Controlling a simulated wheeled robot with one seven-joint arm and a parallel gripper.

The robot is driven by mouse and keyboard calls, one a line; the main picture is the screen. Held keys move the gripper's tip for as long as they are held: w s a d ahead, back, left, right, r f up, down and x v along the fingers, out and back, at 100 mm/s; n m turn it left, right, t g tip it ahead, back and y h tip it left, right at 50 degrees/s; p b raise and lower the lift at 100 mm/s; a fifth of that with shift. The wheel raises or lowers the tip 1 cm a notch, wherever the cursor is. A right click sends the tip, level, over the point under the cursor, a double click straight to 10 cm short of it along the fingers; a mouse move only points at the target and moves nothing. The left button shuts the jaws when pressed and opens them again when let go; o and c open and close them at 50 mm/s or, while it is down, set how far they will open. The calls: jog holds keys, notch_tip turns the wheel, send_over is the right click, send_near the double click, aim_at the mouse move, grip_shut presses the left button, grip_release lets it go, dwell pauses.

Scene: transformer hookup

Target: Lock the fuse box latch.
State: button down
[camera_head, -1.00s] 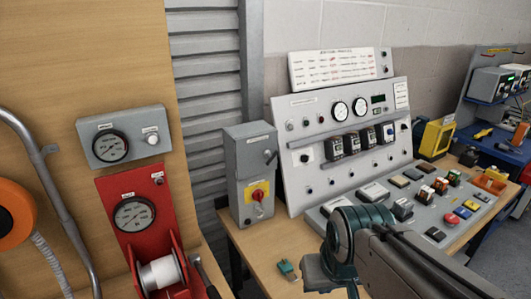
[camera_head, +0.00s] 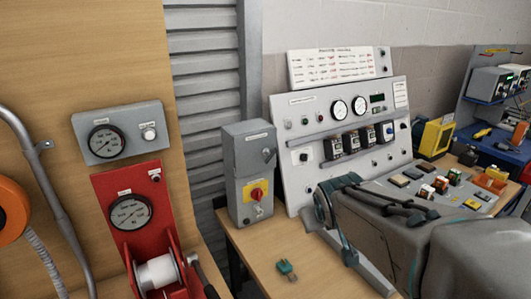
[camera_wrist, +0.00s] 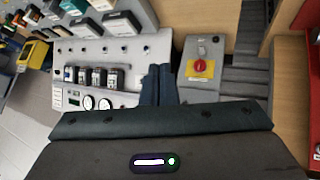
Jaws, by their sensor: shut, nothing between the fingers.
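The grey fuse box (camera_head: 249,172) stands upright at the table's left end. A red knob on a yellow plate (camera_head: 256,191) is on its front, with a small metal fitting (camera_head: 258,212) below. A dark handle (camera_head: 268,155) sits near its upper right edge; I cannot tell whether it is locked. In the wrist view the fuse box (camera_wrist: 188,72) appears upside down, right of my gripper (camera_wrist: 158,70), and the gripper body hides its upper part. My gripper's fingers are shut together, empty, and apart from the box. In the head view my arm is right of the box.
The sloping control panel (camera_head: 298,158) with gauges and breakers stands right of the box. A green connector (camera_head: 287,269) lies on the wooden table (camera_head: 247,258) in front. A red gauge stand (camera_head: 110,189) with a white spool is at left. The table front is otherwise mostly clear.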

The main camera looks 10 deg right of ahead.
jog(key=w+a+n+t+y+b, duration=0.1)
jog(key=w+n+t+y, duration=0.1)
jog(key=w, duration=0.5)
jog(key=w+a+r+n+t+y+b, duration=0.1)
jog(key=w+n+t+y+b, duration=0.1)
jog(key=w+n+y, duration=0.3)
jog(key=w+a+n+t+y+b, duration=0.2)
jog(key=w+n+t+y, duration=0.2)
jog(key=w, duration=0.6)
jog(key=shift+w+r+n, duration=0.2)
jog(key=shift+w+n, duration=0.2)
jog(key=shift+n, duration=0.4)
jog(key=shift+a, duration=0.15)
jog(key=p+x, duration=0.1)
jog(key=x, duration=0.5)
jog(key=p+x, duration=0.1)
jog(key=x, duration=0.2)
jog(key=shift+w+a+r+p, duration=0.25)
jog(key=shift+w+r+p, duration=0.05)
jog(key=shift+r+p, duration=0.05)
jog(key=shift+w+d+f+p, duration=0.15)
jog(key=shift+d+f+p, duration=0.1)
jog(key=shift+d+f, duration=0.35)
jog(key=shift+w+d+f+p, duration=0.15)
jog(key=shift+d+f+p, duration=0.05)
jog(key=shift+d+f, duration=0.6)
jog(key=shift+f, duration=0.1)
jog(key=shift+d+t, duration=0.2)
jog(key=shift+t, duration=0.1)
